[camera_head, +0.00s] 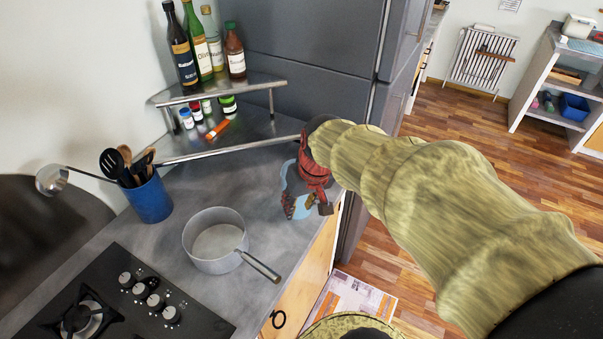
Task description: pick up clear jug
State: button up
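The clear jug (289,181) is a pale blue, see-through shape on the grey counter near its right front edge. My gripper (308,207), red and dark, reaches down over the jug's right side and hides much of it. The fingers are at or very near the jug, low by the counter. I cannot tell whether they touch it or how far apart they are. The jug's handle cannot be made out.
A grey saucepan (203,258) stands left of the jug, its handle pointing toward the front edge. A stove (121,302) is at lower left. A blue utensil pot (150,200) stands at left. A metal corner shelf (226,91) with bottles is behind, beside a tall grey cabinet (318,40).

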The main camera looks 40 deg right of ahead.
jog(key=w+d+f+n+t+p, duration=0.1)
jog(key=w+d+f+p, duration=0.2)
jog(key=d, duration=0.6)
jog(key=w+d+f+n+p, duration=0.1)
jog(key=w+d+p, duration=0.25)
jog(key=d, duration=0.65)
jog(key=x, duration=0.4)
jog(key=b+x, duration=0.1)
jog(key=x, duration=0.2)
jog(key=w+b+x, duration=0.1)
jog(key=x, duration=0.3)
jog(key=shift+w+f, duration=0.1)
jog(key=shift+a, duration=0.1)
jog(key=shift+c, duration=0.4)
grip_shut()
